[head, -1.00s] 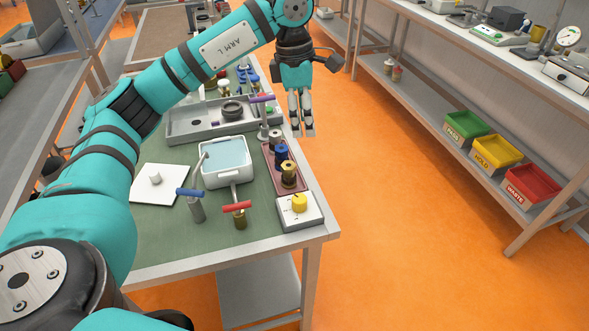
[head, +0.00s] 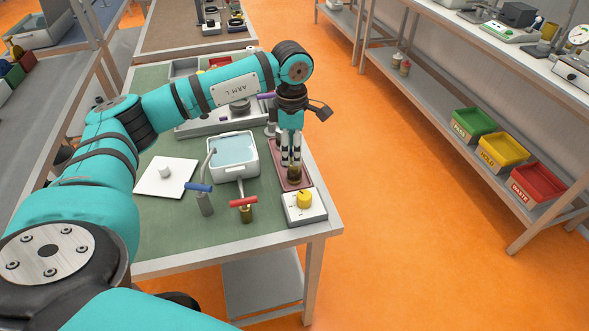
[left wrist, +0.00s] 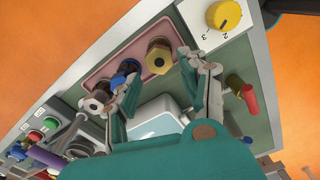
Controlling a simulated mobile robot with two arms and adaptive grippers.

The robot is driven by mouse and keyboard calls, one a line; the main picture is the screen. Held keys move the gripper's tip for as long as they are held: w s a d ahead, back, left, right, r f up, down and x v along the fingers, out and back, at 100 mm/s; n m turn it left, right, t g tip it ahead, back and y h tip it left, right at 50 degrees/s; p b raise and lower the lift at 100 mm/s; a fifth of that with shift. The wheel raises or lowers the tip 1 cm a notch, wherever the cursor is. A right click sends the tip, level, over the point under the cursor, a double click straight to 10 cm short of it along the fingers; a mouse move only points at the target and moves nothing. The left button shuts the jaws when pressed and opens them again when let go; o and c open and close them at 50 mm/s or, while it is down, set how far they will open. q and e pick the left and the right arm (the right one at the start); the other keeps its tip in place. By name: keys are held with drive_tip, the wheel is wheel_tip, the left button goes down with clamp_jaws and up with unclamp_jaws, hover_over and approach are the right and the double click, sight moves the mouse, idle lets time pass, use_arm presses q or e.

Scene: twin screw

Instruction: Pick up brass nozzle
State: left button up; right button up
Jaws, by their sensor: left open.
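The brass nozzle (head: 294,174) stands upright on a small pink tray (head: 303,184) near the right edge of the green-topped table. My left gripper (head: 291,160) points down just above it, partly hiding it. In the left wrist view the fingers (left wrist: 160,69) are open and apart, with the brass nozzle (left wrist: 158,60) near the gap between their tips and nothing held. On the same tray a blue nozzle (left wrist: 126,71) and a grey nozzle (left wrist: 95,102) stand in line beside it. In the head view my fingers hide these two. My right gripper is not in view.
A box with a yellow dial (head: 305,200) sits just in front of the tray. A white basin (head: 234,160) is to its left. A white plate (head: 166,178) lies farther left.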

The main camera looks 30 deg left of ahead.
sight(294, 171)
use_arm(q)
drive_tip(key=f, duration=0.1)
drive_tip(key=f+p, duration=0.1)
drive_tip(key=f, duration=0.2)
drive_tip(key=shift+w+d+f+p, duration=0.1)
drive_tip(key=shift+d+f+p, duration=0.15)
drive_tip(key=shift+p, duration=0.15)
drive_tip(key=shift+f, duration=0.2)
clamp_jaws()
